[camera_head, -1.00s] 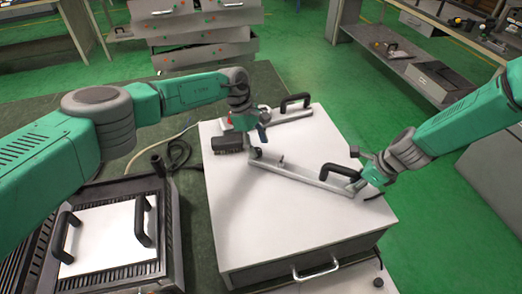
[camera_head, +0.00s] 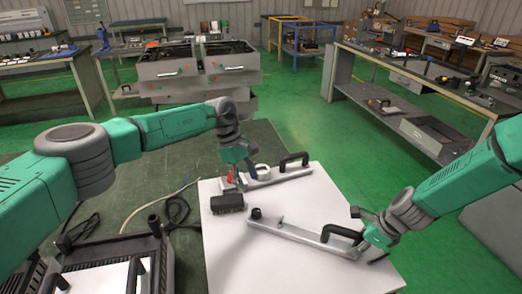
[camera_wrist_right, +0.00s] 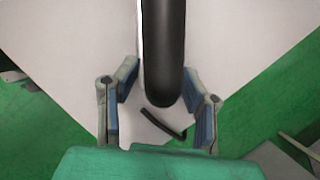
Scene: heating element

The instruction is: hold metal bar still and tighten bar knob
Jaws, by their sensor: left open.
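A grey metal bar (camera_head: 300,234) lies slanted on the white box top (camera_head: 235,245). A small black knob (camera_head: 256,213) stands at its left end, and a black handle (camera_head: 342,233) is at its right end. My right gripper (camera_head: 366,238) is at that handle. In the right wrist view the fingers of my right gripper (camera_wrist_right: 160,118) are spread on both sides of the black handle (camera_wrist_right: 163,50), with gaps showing. My left gripper (camera_head: 240,176) is open, above and behind the knob, apart from it. Its fingertips are partly unclear.
A second bar with a black handle (camera_head: 294,160) lies behind. A black ribbed grip (camera_head: 227,203) lies below my left gripper. A dark unit with a white plate (camera_head: 105,280) is at lower left, cables beside it. Workbenches (camera_head: 415,105) and a cabinet (camera_head: 200,65) stand farther back.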

